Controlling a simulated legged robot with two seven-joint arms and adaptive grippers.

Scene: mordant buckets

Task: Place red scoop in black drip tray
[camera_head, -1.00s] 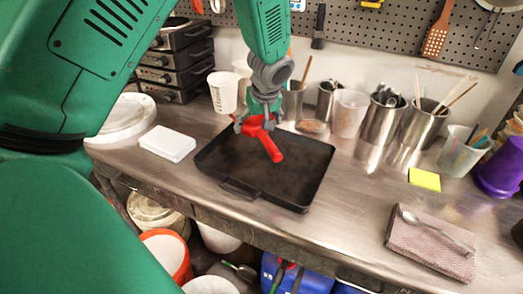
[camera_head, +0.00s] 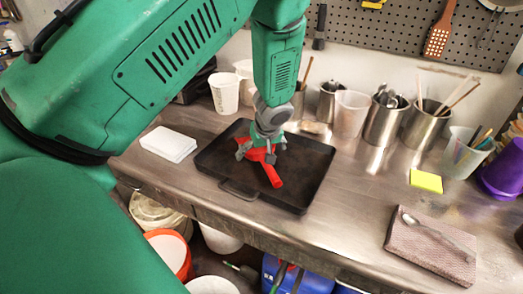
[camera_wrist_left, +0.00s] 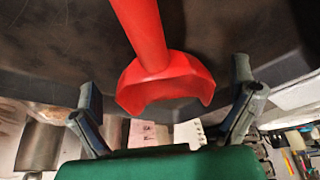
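The red scoop (camera_head: 273,175) is down in the black drip tray (camera_head: 303,165), its handle pointing toward the tray's front. Whether it lies fully flat on the tray floor is hard to tell. My left gripper (camera_head: 257,155) is right over the scoop's head, inside the tray's outline. In the left wrist view the scoop (camera_wrist_left: 165,78) sits between the two spread fingers (camera_wrist_left: 168,115), with a visible gap on each side, so the gripper looks open around it. My right gripper is not in view.
A white block (camera_head: 168,144) lies left of the tray. Metal cups (camera_head: 384,122) and a white cup (camera_head: 224,92) stand behind it. A yellow pad (camera_head: 426,181) and a folded cloth (camera_head: 428,246) with a spoon lie to the right.

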